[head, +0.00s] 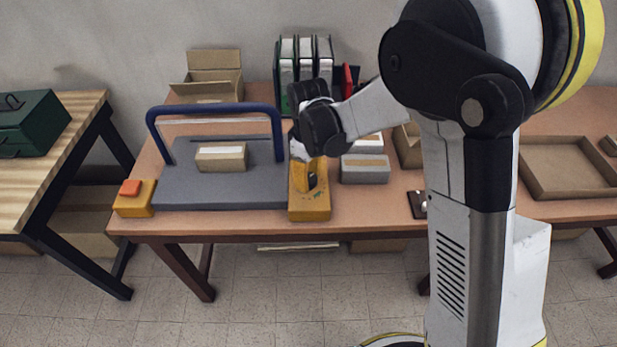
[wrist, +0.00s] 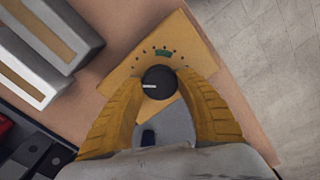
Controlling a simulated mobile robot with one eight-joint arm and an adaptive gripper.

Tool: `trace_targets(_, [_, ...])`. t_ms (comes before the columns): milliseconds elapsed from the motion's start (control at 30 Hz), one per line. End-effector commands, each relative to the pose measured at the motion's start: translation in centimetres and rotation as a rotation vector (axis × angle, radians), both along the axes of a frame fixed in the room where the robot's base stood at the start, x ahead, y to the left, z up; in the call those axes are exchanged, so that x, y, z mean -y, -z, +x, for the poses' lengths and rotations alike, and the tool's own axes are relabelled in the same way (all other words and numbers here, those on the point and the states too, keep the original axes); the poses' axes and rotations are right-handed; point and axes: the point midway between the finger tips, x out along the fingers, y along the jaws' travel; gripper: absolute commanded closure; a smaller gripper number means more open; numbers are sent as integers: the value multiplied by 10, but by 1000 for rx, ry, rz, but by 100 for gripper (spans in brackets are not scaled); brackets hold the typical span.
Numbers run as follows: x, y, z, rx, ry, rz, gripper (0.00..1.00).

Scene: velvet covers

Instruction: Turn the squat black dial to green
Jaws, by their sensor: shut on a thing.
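The squat black dial (wrist: 158,76) sits on the yellow control box (wrist: 195,50) in the wrist view. Its white pointer line points left. A green patch (wrist: 163,58) lies just above the dial, among small dark marks set in an arc. My gripper (wrist: 158,88) has its two ribbed yellow fingers on either side of the dial, shut on it. In the head view the yellow box (head: 310,211) stands at the table's front edge, with my gripper (head: 308,172) over it. The pointer cannot be read there.
Left of the box is a grey press (head: 185,190) with a blue bar handle (head: 215,108) and a small carton on it. An orange-button box (head: 134,202) stands at far left. A grey box (head: 365,175) is close on the right, with binders (head: 305,55) behind.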

Motion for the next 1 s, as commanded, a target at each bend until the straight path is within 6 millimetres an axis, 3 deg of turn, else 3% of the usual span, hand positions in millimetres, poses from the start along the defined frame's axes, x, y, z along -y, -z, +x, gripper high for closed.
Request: trace_targets(1000, [1, 0, 0, 0, 963, 0, 90])
